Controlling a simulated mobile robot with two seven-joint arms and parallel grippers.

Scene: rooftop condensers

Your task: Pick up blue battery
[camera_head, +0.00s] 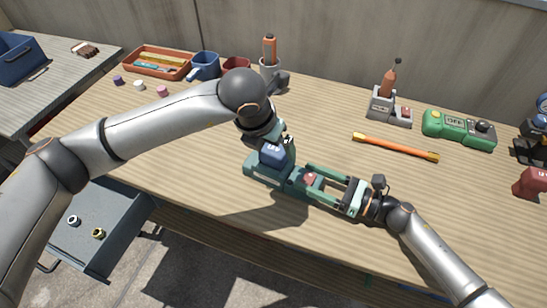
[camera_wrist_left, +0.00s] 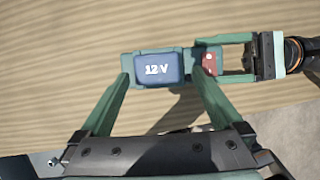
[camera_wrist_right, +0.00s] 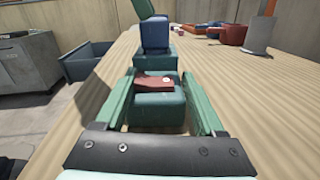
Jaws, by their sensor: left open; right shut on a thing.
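The blue battery (camera_head: 273,152) stands upright in the green charger (camera_head: 256,172) on the wooden bench. Its top reads "12 V" in the left wrist view (camera_wrist_left: 157,69). It also shows behind the charger's near block in the right wrist view (camera_wrist_right: 155,34). My left gripper (camera_head: 277,146) is open above the battery, its fingers on either side of it. In the left wrist view a gap to the battery's sides seems to remain. My right gripper (camera_head: 309,180) is shut on the charger's right end, around the block with the red button (camera_wrist_right: 154,82).
An orange stick (camera_head: 396,147), a green meter (camera_head: 458,130) and a grey holder with a red tool (camera_head: 388,107) lie to the right. A tray (camera_head: 157,63), mugs (camera_head: 205,66) and small caps stand at the back left. An open drawer (camera_head: 100,225) is below the left front.

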